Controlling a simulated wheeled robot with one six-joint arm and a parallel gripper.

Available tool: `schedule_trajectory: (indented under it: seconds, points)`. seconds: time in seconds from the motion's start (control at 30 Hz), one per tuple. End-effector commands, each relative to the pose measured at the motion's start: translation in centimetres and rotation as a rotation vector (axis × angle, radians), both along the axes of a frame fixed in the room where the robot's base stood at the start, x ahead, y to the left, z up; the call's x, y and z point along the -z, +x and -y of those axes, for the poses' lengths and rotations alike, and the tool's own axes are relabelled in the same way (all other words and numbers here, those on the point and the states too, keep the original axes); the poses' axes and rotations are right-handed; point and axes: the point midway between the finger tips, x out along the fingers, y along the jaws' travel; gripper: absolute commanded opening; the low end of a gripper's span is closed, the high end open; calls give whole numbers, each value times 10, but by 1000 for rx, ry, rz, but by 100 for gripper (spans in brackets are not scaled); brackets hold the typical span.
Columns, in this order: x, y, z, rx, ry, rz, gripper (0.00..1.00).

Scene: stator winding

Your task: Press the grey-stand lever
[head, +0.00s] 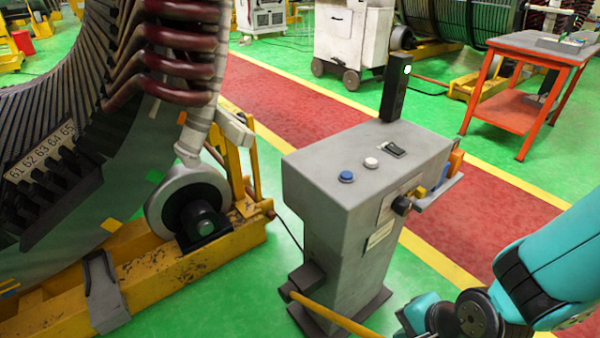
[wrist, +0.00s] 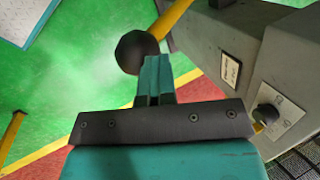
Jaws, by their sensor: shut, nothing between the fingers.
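The grey stand (head: 345,190) is upright in the middle of the head view. Its lever is a yellow rod (head: 335,315) that comes out low on the stand and runs off the bottom edge. In the wrist view the yellow rod (wrist: 176,18) ends in a black ball knob (wrist: 135,50). My gripper (wrist: 155,62) is shut and empty, with its teal fingertips at the knob, overlapping its right edge in the picture. I cannot tell whether they touch. In the head view my teal arm is at the lower right and the fingertips do not show.
The stand's top carries a blue button (head: 346,176), a white button (head: 371,162) and a black post (head: 395,85) with a lit lamp. A large stator (head: 120,200) on a yellow frame (head: 165,270) stands left. An orange table (head: 510,102) stands at back right.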

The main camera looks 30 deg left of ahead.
Motion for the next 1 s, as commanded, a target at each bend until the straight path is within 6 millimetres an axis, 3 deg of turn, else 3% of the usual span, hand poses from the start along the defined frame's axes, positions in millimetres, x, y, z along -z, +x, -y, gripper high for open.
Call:
schedule_trajectory:
  seconds: [0.03,0.2,0.67,0.87,1.0]
  points:
    - [12,-3,5,-7,-20,-7,0]
    - [20,-7,10,-19,-33,-15,0]
    - [23,-8,11,-19,-34,-17,0]
    - [9,-4,6,-16,-23,-11,0]
    - [-18,3,-5,-10,1,1,0]
